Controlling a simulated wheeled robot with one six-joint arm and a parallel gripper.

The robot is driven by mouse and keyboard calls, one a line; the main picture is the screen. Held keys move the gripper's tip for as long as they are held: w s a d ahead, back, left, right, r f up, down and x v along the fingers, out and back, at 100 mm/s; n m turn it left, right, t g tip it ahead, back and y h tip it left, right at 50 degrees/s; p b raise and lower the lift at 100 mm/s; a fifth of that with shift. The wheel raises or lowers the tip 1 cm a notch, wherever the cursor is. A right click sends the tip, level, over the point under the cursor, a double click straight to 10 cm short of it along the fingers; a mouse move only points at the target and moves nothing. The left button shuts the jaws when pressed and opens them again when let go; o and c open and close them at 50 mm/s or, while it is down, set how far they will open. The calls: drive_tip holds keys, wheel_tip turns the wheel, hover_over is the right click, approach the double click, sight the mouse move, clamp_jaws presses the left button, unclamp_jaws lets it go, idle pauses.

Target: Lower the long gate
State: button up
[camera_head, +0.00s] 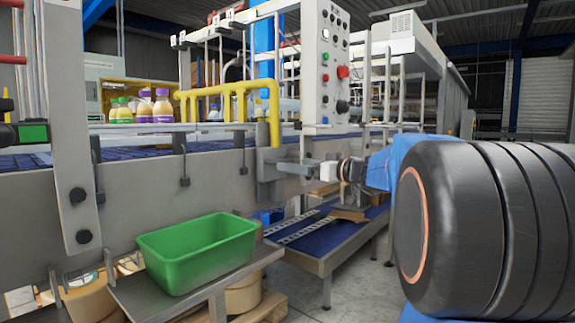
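A yellow tubular gate (241,88), the likely long gate, stands raised along the edge of the conveyor, with several short uprights. Its right-hand post comes down to a grey bracket (268,165) on the conveyor's side. My arm reaches in from the right, and my gripper (312,168) is at the right of this bracket, below the control panel. The gripper looks small and side-on, so I cannot tell whether its fingers are apart or closed, or whether they touch the bracket.
A grey control panel (325,75) with buttons stands above my gripper. Bottles (162,106) stand behind the conveyor (215,170). A green bin (198,252) sits on a shelf at the front. A lower blue conveyor (322,237) runs beneath my arm.

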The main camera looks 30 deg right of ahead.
drive_tip(key=v, duration=0.8)
idle(0.5)
